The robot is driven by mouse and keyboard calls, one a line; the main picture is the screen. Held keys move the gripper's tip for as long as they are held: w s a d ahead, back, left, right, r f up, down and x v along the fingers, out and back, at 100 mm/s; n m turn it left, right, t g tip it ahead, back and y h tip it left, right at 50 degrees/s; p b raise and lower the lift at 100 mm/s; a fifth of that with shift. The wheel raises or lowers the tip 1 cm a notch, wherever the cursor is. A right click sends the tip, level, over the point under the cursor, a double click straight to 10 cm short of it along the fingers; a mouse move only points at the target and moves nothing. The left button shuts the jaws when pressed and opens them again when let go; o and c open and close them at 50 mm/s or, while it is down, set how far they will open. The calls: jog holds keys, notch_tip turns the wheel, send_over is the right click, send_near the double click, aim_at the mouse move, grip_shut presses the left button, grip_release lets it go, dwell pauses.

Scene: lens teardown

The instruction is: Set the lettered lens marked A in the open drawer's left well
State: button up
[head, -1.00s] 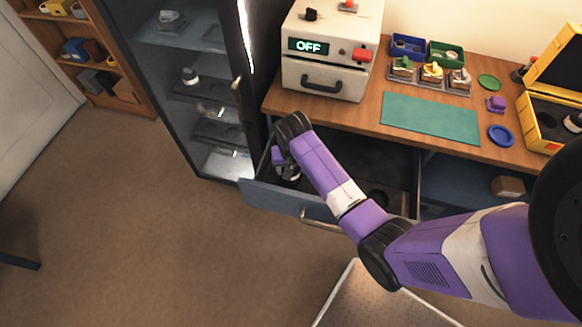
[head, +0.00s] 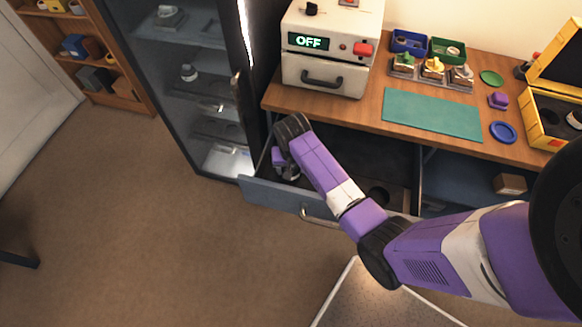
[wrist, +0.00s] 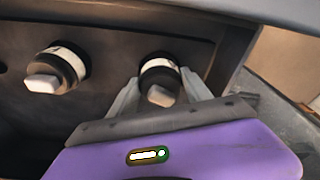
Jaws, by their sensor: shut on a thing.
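The open drawer (head: 275,196) is pulled out below the bench. My gripper (wrist: 160,84) points down into its left end and is shut on a dark-barrelled lens (wrist: 159,68) with a white band and pale top. The lens stands upright at the left well; the fingers hide its base, so I cannot tell whether it is fully seated. No letter on it is readable. A similar second lens (wrist: 66,62) stands apart in the drawer, beside the held one. In the head view my arm hides most of the gripper (head: 287,170) and the drawer's middle.
An empty round well (head: 379,194) shows toward the drawer's right. The drawer's end wall (wrist: 232,72) is close beside my gripper. A glass-fronted cabinet (head: 205,90) stands just left. The bench above holds a white device reading OFF (head: 325,75) and a green mat (head: 432,115).

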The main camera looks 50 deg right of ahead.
jog(key=shift+f, duration=0.25)
jog(key=o, duration=1.8)
jog(key=shift+c, duration=0.2)
jog(key=shift+r, duration=0.15)
notch_tip(320, 180, up, 6)
jog(key=p, duration=0.6)
jog(key=shift+r, duration=1.35)
jog(key=shift+w, duration=0.1)
